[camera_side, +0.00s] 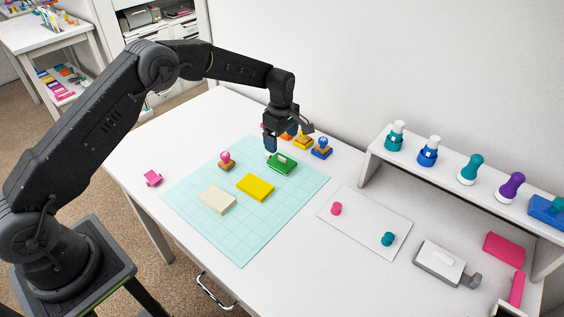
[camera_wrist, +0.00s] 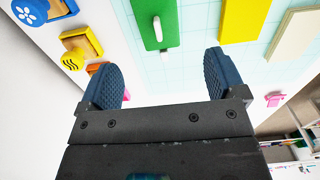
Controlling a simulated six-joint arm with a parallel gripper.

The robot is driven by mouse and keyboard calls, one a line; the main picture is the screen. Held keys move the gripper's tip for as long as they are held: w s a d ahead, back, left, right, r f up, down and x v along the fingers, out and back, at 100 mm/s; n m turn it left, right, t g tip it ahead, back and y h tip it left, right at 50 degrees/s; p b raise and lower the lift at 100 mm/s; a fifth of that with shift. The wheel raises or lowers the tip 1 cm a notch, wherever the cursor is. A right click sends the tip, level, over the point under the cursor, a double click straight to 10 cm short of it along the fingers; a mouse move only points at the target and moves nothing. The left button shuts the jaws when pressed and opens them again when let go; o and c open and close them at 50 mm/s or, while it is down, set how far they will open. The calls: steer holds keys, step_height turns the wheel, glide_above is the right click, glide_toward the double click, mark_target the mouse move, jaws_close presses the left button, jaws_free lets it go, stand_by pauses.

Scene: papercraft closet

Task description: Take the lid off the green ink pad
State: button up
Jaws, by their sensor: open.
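The green ink pad (camera_side: 282,167) lies on the teal gridded mat (camera_side: 240,237) near its far edge, with its green lid on and a pale raised handle on top. In the wrist view the green lid (camera_wrist: 170,22) and its white handle (camera_wrist: 157,30) show ahead of the fingertips, between their two lines. My gripper (camera_side: 283,140) hangs just above and beside the green pad. In the wrist view its two blue pads (camera_wrist: 160,80) are spread apart with nothing between them.
A yellow pad (camera_side: 255,187), a cream block (camera_side: 216,199) and a pink-knobbed stamp (camera_side: 226,162) share the mat.

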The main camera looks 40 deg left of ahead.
mark_target(282, 158)
step_height(282, 158, down, 8)
steer(key=shift+w+f, duration=0.1)
stand_by(0.4)
steer(key=shift+c, duration=0.3)
steer(key=c, duration=0.9)
